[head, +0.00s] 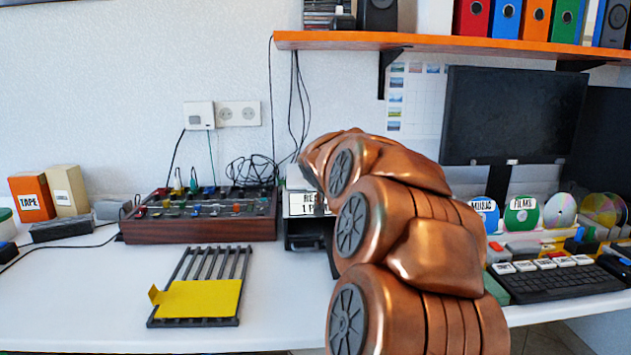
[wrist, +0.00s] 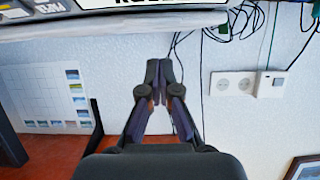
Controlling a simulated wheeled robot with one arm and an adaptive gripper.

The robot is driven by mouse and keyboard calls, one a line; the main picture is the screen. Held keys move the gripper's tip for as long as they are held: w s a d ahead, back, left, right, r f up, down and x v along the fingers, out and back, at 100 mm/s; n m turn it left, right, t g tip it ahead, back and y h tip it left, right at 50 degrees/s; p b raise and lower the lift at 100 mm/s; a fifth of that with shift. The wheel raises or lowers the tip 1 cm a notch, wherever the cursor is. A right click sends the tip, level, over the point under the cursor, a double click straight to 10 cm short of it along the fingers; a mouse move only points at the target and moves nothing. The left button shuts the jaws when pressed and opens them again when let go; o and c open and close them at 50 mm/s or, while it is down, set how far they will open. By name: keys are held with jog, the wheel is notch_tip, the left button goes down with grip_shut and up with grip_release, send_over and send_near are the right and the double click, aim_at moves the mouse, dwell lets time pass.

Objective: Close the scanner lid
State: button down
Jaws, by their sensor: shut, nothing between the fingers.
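My gripper (wrist: 159,72) is shut and empty in the wrist view, with its dark fingertips together in front of the white wall. In the head view my copper arm hides the gripper. A grey and black machine (head: 297,232) with a white label stands behind the arm, and its right part is hidden. It may be the scanner, but I cannot tell for sure. A pale grey edge (wrist: 60,29) with dark parts and a cut-off label crosses the top of the wrist view, apart from the fingertips. I cannot tell whether it is the lid, or how far the lid is open.
A wood-sided mixer (head: 200,229) stands left of the machine. A dark rack with a yellow sheet (head: 200,299) lies in front. An orange shelf (head: 450,44) overhangs the desk. A monitor (head: 513,113), keyboard (head: 555,281) and discs crowd the right. The front left desk is clear.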

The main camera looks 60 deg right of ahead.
jog(key=shift+t+h, duration=0.5)
jog(key=shift+h, duration=0.1)
jog(key=shift+s+a+f+b, duration=0.15)
jog(key=shift+f+b, duration=0.85)
jog(key=shift+b, duration=0.95)
jog(key=shift+s+a+f+b, duration=0.1)
jog(key=shift+f+b, duration=0.9)
jog(key=shift+b, duration=0.9)
jog(key=shift+f+b, duration=0.1)
jog(key=shift+b, duration=0.25)
jog(key=shift+f, duration=0.25)
jog(key=r+b+v, duration=0.1)
jog(key=v, duration=0.9)
jog(key=shift+b, duration=0.4)
jog(key=shift+a, duration=0.1)
